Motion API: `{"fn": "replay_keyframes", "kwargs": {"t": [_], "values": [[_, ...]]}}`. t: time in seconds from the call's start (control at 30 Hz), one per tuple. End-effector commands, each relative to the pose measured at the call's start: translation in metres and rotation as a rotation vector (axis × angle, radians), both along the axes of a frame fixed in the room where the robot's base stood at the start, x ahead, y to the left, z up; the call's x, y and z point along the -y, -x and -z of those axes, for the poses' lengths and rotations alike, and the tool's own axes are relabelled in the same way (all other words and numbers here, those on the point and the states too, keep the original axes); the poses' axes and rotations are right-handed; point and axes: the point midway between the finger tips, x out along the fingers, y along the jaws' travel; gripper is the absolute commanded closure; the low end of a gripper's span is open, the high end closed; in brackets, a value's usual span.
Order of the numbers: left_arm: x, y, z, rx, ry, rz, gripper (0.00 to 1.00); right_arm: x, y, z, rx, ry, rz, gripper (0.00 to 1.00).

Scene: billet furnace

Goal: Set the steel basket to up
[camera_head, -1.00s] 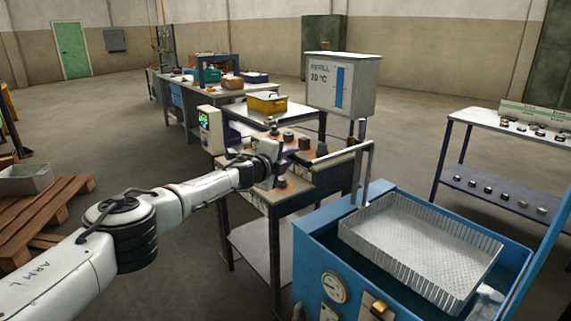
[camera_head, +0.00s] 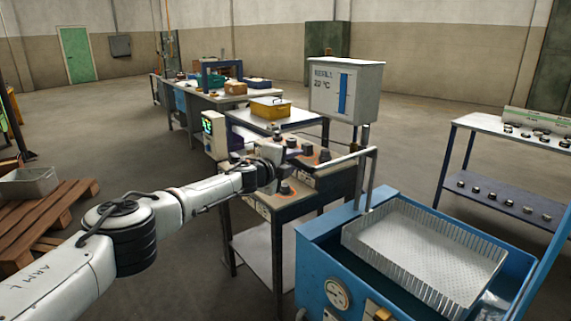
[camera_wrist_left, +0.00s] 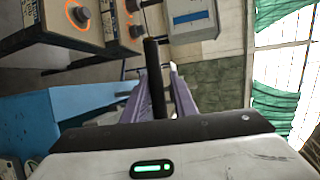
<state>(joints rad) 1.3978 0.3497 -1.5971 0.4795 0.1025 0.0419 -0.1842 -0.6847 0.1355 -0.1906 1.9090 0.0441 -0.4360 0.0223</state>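The steel basket (camera_head: 425,250), a shallow perforated tray with ribbed sides, sits in the top of the blue tank (camera_head: 318,262) at the right of the head view. A grey bent handle bar (camera_head: 370,180) rises at its left corner and reaches left toward my left gripper (camera_head: 280,164). In the left wrist view, a black grip (camera_wrist_left: 155,75) lies between the two purple-grey fingers of my left gripper (camera_wrist_left: 158,80). Gaps show on both sides of it, so the fingers look open around it. Contact cannot be told. My right gripper is not in view.
A bench with dark knobs (camera_head: 308,150) stands beside and below my left gripper. A grey refill box (camera_head: 345,90) stands behind it. A rack (camera_head: 500,190) with small parts is at the right, a wooden pallet (camera_head: 45,215) at the left. Open floor lies behind.

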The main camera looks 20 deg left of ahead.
Motion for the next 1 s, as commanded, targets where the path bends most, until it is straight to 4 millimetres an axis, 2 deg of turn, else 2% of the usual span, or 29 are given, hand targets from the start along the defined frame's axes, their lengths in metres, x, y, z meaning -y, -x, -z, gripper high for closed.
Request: {"fn": "replay_keyframes", "kwargs": {"t": [0.37, 0.8, 1.0], "values": [[-0.006, 0.025, -0.004, 0.0, 0.001, -0.001, 0.75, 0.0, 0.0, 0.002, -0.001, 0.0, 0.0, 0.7], [-0.015, 0.076, -0.014, 0.0, 0.0, -0.002, 0.75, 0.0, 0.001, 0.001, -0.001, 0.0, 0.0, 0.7], [-0.017, 0.093, -0.017, 0.0, 0.001, -0.002, 0.75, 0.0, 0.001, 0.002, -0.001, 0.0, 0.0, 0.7]]}}
